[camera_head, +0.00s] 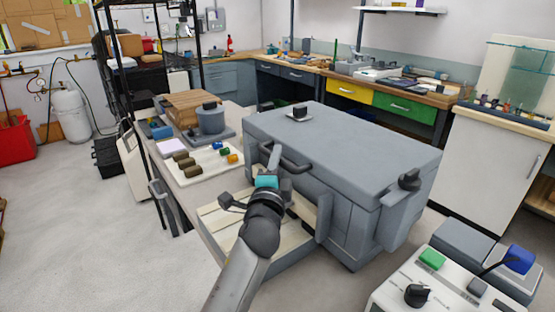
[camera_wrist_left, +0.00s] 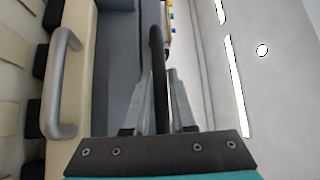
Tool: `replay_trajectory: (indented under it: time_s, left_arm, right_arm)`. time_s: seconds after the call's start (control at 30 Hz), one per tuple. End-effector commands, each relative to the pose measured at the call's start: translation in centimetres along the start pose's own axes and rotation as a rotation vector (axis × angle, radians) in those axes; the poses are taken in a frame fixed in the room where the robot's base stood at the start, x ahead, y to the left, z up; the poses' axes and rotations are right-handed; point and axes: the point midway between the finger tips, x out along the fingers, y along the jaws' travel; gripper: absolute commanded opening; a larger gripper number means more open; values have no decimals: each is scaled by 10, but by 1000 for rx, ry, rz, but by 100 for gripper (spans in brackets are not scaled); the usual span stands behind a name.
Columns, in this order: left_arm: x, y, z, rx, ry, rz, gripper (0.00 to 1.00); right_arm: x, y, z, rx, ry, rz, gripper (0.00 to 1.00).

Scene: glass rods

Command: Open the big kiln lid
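The big kiln (camera_head: 345,215) is a grey box on the bench in the middle of the head view. Its flat grey lid (camera_head: 350,140) lies level and closed on top. A dark bar handle (camera_head: 292,163) sticks out from the lid's left edge. My left gripper (camera_head: 276,160) is at this handle, its teal part (camera_head: 266,181) just below. In the left wrist view the dark handle (camera_wrist_left: 157,60) runs between the two grey fingers (camera_wrist_left: 158,95). Whether both fingers press on it I cannot tell. My right gripper is not in view.
A pale tray of small coloured pieces (camera_head: 203,163) and a small grey pot (camera_head: 210,120) stand left of the kiln. A control box (camera_head: 430,285) is at the front right.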

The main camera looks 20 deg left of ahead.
Motion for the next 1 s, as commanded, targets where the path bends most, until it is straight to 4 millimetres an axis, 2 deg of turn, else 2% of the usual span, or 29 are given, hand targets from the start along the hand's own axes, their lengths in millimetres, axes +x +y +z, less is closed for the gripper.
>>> replay_trajectory:
  time_s: [0.03, 0.2, 1.0]
  left_arm:
    - [0, 0, 0, 0, 0, 0, 17]
    - [0, 0, 0, 0, 0, 0, 0]
    - [0, 1, 0, 0, 0, 2, 0]
  right_arm:
    - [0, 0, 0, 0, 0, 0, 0]
    - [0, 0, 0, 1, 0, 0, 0]
    - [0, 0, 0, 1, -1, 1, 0]
